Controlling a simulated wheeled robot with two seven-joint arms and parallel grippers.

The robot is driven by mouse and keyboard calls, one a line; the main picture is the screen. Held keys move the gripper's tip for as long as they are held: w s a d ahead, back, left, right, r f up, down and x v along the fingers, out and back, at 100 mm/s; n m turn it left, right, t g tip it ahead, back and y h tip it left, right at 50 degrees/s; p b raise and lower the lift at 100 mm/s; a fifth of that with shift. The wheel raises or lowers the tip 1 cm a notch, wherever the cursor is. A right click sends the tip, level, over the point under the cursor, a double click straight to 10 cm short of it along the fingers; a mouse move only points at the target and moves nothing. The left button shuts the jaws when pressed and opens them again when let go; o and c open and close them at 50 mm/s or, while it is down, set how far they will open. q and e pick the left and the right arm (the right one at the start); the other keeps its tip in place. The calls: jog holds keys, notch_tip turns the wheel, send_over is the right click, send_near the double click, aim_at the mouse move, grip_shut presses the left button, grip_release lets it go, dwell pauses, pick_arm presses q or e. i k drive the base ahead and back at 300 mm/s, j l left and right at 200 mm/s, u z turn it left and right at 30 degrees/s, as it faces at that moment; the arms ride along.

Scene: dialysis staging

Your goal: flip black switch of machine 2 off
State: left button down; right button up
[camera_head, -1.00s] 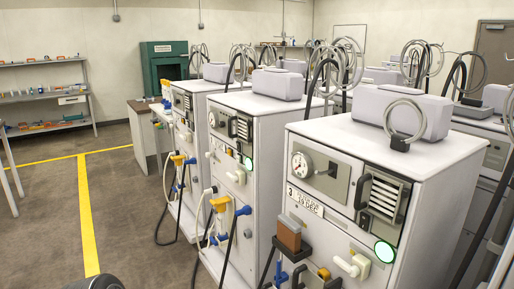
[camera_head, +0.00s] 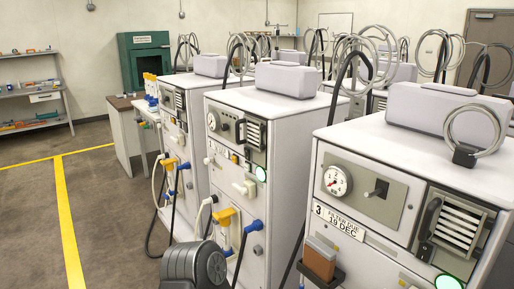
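The middle machine (camera_head: 272,125) of the front row stands just beyond the machine marked 3, so I take it for machine 2; its small label is too small to read surely. Its upper panel has a round gauge (camera_head: 212,121), a small black switch (camera_head: 225,126) right of it, and a dark vent with a black handle. I cannot tell the switch's position. A green round lamp (camera_head: 261,174) glows below the vent. A dark ridged part, seemingly of my own arm, shows at the bottom centre-left. No gripper fingers are in view, and nothing touches the switch.
Machine 3 (camera_head: 340,246) stands close at the right, with its own gauge (camera_head: 337,181), black switch (camera_head: 377,190) and green lamp (camera_head: 448,283). Hoses and blue and yellow connectors stick out of the machine fronts. The floor with yellow lines (camera_head: 69,225) is clear at left.

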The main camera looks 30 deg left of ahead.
aim_at(247, 155)
jog(key=i+j, duration=0.15)
jog(key=j, duration=0.2)
jog(key=i+j, duration=0.1)
jog(key=j, duration=0.3)
jog(key=i+j+z, duration=0.1)
jog(key=j, duration=0.25)
jog(key=i+j, duration=0.2)
jog(key=j, duration=0.2)
jog(key=i+j, duration=0.1)
jog(key=j, duration=0.25)
jog(key=i+j+z, duration=0.1)
jog(key=j, duration=0.3)
